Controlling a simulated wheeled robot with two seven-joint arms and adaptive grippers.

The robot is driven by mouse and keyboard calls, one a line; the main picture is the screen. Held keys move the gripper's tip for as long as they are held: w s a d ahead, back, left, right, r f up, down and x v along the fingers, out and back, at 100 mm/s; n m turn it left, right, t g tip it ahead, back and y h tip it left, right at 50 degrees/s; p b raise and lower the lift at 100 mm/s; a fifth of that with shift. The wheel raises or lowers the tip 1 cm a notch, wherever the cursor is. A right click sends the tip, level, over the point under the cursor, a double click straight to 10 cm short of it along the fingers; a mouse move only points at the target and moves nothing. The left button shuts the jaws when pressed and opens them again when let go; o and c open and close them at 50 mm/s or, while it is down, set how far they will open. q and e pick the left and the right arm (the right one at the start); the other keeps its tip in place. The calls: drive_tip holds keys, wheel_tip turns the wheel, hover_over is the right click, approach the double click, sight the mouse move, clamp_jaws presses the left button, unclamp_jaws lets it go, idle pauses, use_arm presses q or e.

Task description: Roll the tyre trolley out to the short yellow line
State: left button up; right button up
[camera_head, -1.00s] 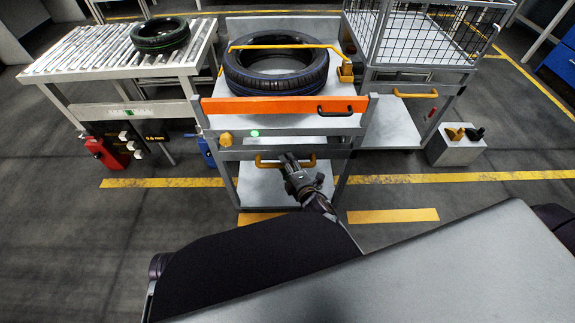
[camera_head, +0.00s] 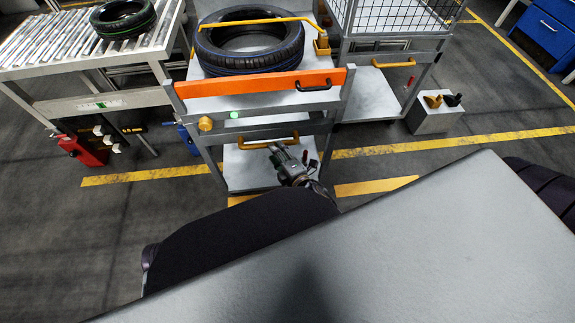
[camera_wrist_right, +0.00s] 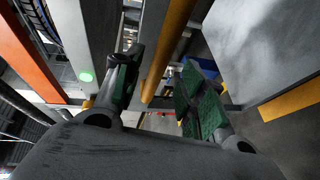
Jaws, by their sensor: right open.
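The tyre trolley (camera_head: 261,108) stands ahead, with a black tyre (camera_head: 250,62) on its top deck and an orange bar across its front. A yellow handle (camera_head: 268,143) sits below the bar. My right gripper (camera_head: 275,151) is at this handle. In the right wrist view, the open fingers (camera_wrist_right: 163,68) lie on either side of the yellow handle bar (camera_wrist_right: 167,45), with gaps visible; I cannot tell whether either finger touches it. The short yellow line (camera_head: 375,186) lies on the floor at the trolley's near end, partly hidden by my gripper and arm. My left gripper is not in view.
A roller conveyor (camera_head: 68,44) with another tyre (camera_head: 122,17) stands left, with a red box (camera_head: 83,149) below. A long yellow line (camera_head: 470,139) crosses the floor.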

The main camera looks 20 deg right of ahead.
drive_tip(key=v, duration=0.6)
drive_tip(key=shift+s, duration=0.3)
drive_tip(key=shift+d, duration=0.1)
idle(0.7)
drive_tip(key=s+d+f+m+g+h, duration=0.2)
drive_tip(key=d+f+m+g+h, duration=0.15)
drive_tip(key=f+m+g, duration=0.45)
use_arm(q)
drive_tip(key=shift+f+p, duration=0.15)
drive_tip(key=shift+p, duration=0.3)
use_arm(e)
drive_tip(key=s+a+f+m+g+y, duration=0.2)
drive_tip(key=s+a+f+m+g, duration=0.1)
drive_tip(key=s+m, duration=0.4)
drive_tip(key=s+f+g, duration=0.1)
drive_tip(key=s+g, duration=0.1)
drive_tip(key=s, duration=0.1)
drive_tip(key=shift+a+f+m+g+y, duration=0.2)
drive_tip(key=shift+f+m+g+y, duration=0.1)
drive_tip(key=shift+f+m+y, duration=0.1)
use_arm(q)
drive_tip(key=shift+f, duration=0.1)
